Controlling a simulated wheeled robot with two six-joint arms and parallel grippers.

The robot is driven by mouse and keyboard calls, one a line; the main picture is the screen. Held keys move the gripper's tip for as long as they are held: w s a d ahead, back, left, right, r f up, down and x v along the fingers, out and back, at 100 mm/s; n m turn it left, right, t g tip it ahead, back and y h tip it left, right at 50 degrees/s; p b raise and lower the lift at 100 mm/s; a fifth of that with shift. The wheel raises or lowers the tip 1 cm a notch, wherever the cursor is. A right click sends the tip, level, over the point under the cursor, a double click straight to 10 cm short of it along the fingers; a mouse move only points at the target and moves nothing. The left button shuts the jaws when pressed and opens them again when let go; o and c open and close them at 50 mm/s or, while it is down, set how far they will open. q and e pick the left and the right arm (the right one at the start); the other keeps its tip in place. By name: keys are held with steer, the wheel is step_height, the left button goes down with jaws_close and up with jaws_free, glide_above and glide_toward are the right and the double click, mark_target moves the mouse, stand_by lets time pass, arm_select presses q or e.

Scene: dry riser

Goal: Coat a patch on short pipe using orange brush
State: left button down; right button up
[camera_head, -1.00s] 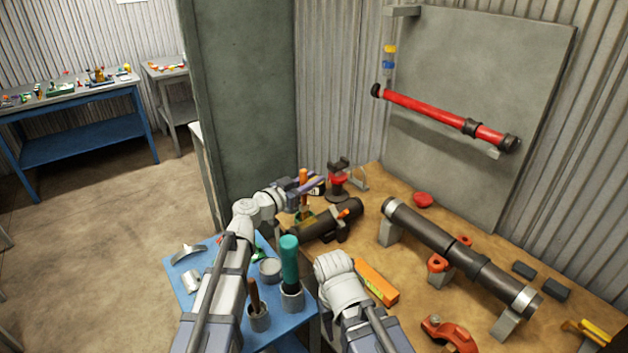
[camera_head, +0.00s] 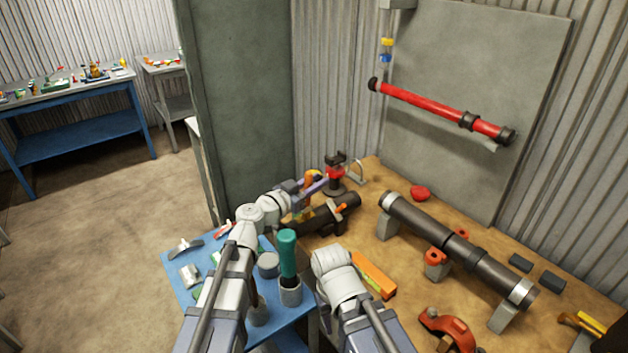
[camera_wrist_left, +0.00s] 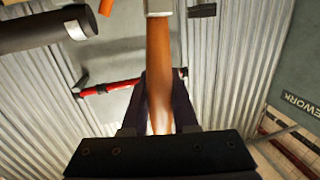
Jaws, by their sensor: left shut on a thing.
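My left gripper (camera_head: 312,185) is shut on the orange brush (camera_head: 314,175), above the far end of the blue table. In the left wrist view the brush's orange handle (camera_wrist_left: 158,75) stands between the dark fingers, with a metallic part at the top edge. The bristles are not visible there. The short dark pipe (camera_head: 335,214) lies on the brown bench just below and right of the left gripper, partly hidden by the arm. The left gripper appears apart from it. My right arm is at the lower middle; its gripper is hidden.
A long dark pipe (camera_head: 455,246) with silver ends rests on supports. A red valve-like fitting (camera_head: 335,172) stands behind the short pipe. A teal-handled tool (camera_head: 288,255) stands in a cup on the blue table (camera_head: 180,262). An orange box (camera_head: 374,275) lies on the bench.

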arm_select(q)
steer(key=shift+s+a, duration=0.25)
steer(key=shift+a, duration=0.15)
steer(key=shift+w, duration=0.1)
steer(key=w+a, duration=0.2)
steer(key=w, duration=0.1)
steer(key=shift+a+f, duration=0.1)
steer(key=shift+a, duration=0.1)
step_height(320, 180, up, 6)
steer(key=p, duration=0.6)
stand_by(0.4)
